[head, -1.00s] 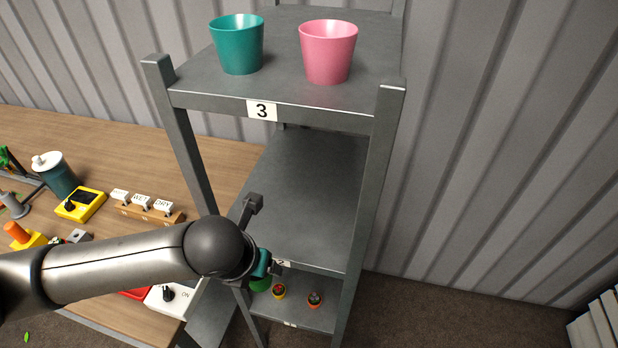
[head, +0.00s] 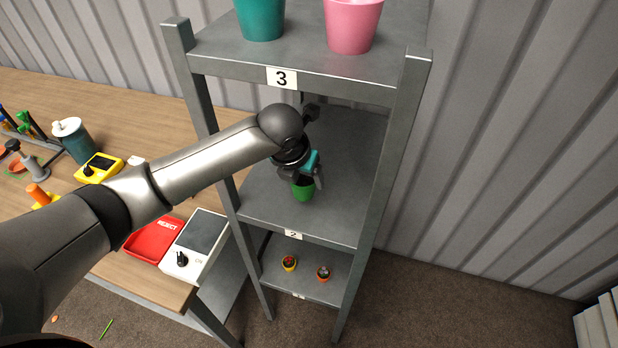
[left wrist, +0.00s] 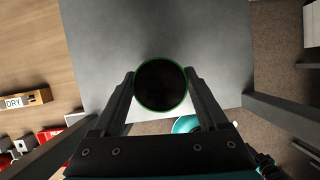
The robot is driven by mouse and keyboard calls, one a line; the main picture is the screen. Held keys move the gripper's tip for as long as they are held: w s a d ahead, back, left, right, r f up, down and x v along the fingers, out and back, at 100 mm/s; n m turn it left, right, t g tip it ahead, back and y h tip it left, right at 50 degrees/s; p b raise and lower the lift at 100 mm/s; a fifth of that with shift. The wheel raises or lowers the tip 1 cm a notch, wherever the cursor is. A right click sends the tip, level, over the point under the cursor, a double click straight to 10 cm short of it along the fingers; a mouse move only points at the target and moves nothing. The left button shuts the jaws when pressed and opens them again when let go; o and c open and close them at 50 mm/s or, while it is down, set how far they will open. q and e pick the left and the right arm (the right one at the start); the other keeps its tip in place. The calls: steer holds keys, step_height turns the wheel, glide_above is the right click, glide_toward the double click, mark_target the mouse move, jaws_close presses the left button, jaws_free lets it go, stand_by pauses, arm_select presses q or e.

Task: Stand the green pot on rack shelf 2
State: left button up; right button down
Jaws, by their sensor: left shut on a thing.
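The small green pot (head: 302,190) is at rack shelf 2 (head: 327,226), the middle shelf, marked with a "2" label (head: 293,234). My left gripper (head: 303,178) is shut on the pot from above, and the pot looks upright. In the left wrist view the green pot (left wrist: 161,85) sits between the two fingers, with its dark inside showing and the grey shelf (left wrist: 160,25) around it. I cannot tell whether the pot's base touches the shelf. My right gripper is not in view.
Rack posts stand at the left (head: 191,80) and right (head: 395,150) of the shelf opening. Above, shelf 3 (head: 300,62) holds a teal pot (head: 260,15) and a pink pot (head: 352,22). Two small pots (head: 289,263) are on the lowest shelf. Shelf 2 looks otherwise clear.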

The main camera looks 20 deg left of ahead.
mark_target(309, 178)
arm_select(q)
steer(key=shift+w+d, duration=0.15)
steer(key=shift+w, duration=1.35)
step_height(309, 178, down, 4)
steer(key=shift+r+b, duration=0.2)
steer(key=shift+b, duration=0.1)
steer(key=o, duration=1.5)
steer(key=shift+s, duration=0.1)
